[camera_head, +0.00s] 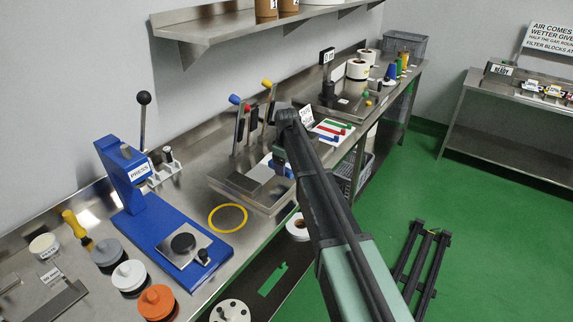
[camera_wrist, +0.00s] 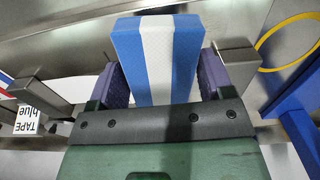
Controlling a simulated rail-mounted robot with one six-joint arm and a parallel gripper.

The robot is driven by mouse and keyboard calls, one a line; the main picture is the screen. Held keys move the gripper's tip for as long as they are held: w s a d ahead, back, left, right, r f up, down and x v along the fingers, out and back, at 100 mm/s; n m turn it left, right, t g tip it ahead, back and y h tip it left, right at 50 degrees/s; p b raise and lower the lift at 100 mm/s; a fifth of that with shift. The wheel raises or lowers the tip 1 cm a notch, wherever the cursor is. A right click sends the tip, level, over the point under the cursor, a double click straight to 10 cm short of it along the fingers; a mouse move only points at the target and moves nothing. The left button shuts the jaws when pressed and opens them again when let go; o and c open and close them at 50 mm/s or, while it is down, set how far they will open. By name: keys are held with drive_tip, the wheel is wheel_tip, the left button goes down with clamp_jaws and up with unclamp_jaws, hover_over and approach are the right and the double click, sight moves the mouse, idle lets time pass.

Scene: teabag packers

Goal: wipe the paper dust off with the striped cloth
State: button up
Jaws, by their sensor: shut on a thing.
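The striped cloth (camera_wrist: 155,50) is a folded blue and white block in the wrist view. My gripper (camera_wrist: 160,78) is shut on it, with a purple finger pressed to each side. In the head view my gripper (camera_head: 281,160) is over the steel tray unit (camera_head: 232,186), partly hidden behind my arm. Only a small blue and white bit of the cloth (camera_head: 268,161) shows there. In the wrist view, bare steel lies beyond the cloth; I cannot tell whether the cloth touches it. I cannot make out any paper dust.
A blue press (camera_head: 150,205) stands left of the tray unit, with a yellow ring (camera_head: 228,218) between them. Upright levers with coloured knobs (camera_head: 266,85) stand just behind my gripper. A wall shelf (camera_head: 215,35) hangs above. The green floor (camera_head: 430,180) at right is mostly clear.

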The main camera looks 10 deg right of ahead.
drive_tip(key=shift+f, duration=0.1)
wheel_tip(320, 180, up, 3)
drive_tip(key=p, duration=0.3)
idle(0.4)
